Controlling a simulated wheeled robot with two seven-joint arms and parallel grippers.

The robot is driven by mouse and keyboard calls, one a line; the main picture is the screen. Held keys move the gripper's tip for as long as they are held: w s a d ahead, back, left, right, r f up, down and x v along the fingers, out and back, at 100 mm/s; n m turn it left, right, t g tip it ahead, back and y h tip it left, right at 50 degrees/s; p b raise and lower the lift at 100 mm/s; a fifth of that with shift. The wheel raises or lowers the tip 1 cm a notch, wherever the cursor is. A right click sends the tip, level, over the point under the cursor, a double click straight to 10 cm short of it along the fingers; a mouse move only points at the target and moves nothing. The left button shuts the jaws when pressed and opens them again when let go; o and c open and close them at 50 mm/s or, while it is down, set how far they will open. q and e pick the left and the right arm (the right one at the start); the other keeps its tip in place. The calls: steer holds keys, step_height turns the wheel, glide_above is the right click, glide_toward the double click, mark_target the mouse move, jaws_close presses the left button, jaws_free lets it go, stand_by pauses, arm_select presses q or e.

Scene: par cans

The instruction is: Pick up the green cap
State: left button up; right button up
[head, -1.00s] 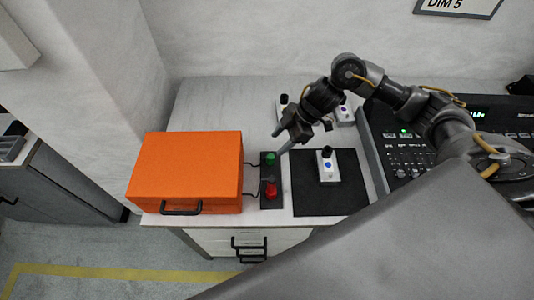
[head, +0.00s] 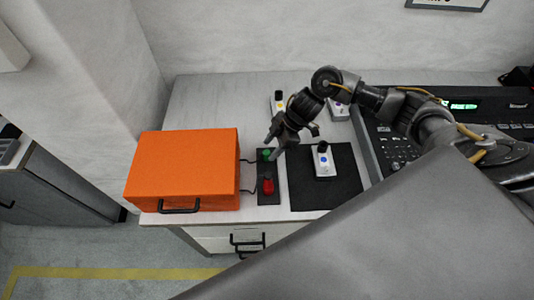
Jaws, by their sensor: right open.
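The green cap (head: 267,155) sits at the far end of a small dark plate (head: 268,200) on the table. A red cap (head: 268,184) stands nearer on the same plate. My right gripper (head: 275,147) is open, with its fingertips just above and to the right of the green cap. Whether a finger touches the cap I cannot tell. My left gripper is not in view.
An orange case (head: 185,170) stands left of the plate, with dark cables between them. A black mat (head: 325,190) with a white can-like device (head: 323,163) lies to the right. More white devices (head: 278,102) stand behind. A black console (head: 390,140) fills the right side.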

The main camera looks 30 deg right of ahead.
mark_target(267, 152)
steer(key=shift+x, duration=1.9)
steer(key=c, duration=1)
steer(key=shift+c, duration=0.2)
steer(key=shift+w+r, duration=0.1)
steer(key=shift+r, duration=0.45)
steer(key=r, duration=0.2)
steer(key=shift+s+d+r, duration=0.1)
steer(key=shift+s+r, duration=0.2)
steer(key=shift+r, duration=0.05)
steer(key=s+d+r+b, duration=0.1)
steer(key=s+d+r, duration=0.2)
steer(key=s+r, duration=0.6)
steer(key=s, duration=0.4)
